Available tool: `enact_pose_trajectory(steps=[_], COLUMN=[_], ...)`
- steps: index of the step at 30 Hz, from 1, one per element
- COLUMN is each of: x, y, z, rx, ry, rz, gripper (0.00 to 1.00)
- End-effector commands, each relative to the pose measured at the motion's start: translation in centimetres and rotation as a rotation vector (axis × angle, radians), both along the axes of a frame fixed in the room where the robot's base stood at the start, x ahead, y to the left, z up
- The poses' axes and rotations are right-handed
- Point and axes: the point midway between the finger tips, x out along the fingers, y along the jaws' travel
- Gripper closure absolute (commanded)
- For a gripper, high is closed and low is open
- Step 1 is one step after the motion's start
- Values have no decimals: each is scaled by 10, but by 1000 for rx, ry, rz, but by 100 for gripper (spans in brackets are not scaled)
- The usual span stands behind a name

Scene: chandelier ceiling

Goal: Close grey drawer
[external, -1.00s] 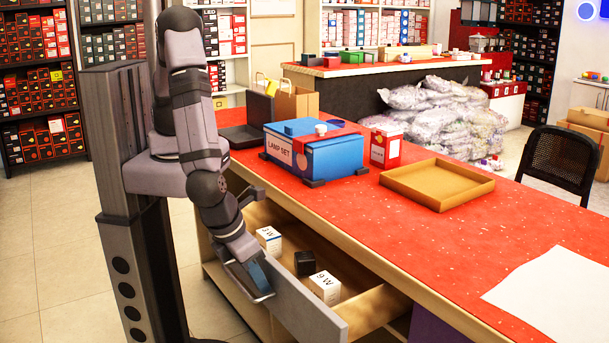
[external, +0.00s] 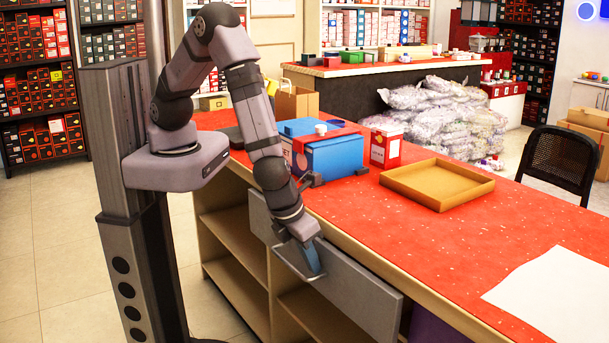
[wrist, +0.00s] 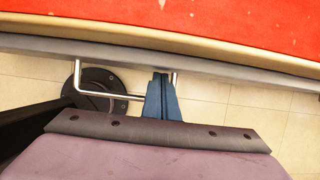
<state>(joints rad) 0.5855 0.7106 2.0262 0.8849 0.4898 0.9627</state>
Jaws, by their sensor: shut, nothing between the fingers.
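The grey drawer (external: 355,295) is in the counter's front, under the red top. Its front panel stands close against the counter and its inside is hidden. In the wrist view the top edge of the drawer front (wrist: 225,69) runs along the wooden counter edge, with no open compartment showing. A metal bar handle (wrist: 125,96) sticks out from the panel. My gripper (external: 314,264) is at the drawer front by the handle. Its blue fingers (wrist: 161,92) are together and empty, overlapping the handle bar in the wrist view; I cannot tell whether they touch it.
On the red counter top (external: 470,240) are a blue lamp-set box (external: 335,158), a red and white box (external: 386,148) and an open cardboard tray (external: 437,185). Open shelves (external: 235,235) lie below the drawer. The floor (external: 60,260) in front is clear.

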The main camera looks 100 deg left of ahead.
Motion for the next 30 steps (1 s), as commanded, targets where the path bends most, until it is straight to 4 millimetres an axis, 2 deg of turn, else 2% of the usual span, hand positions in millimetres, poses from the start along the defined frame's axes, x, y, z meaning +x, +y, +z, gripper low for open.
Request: enact_pose_trajectory(steps=[8, 14, 20, 30], x=[0, -2, -7, -18], y=[-1, -3, -7, -19], z=[1, 9, 28, 71], rx=[0, 0, 0, 0], ry=[0, 0, 0, 0], rz=[0, -1, -2, -1], gripper=[100, 100, 100, 100])
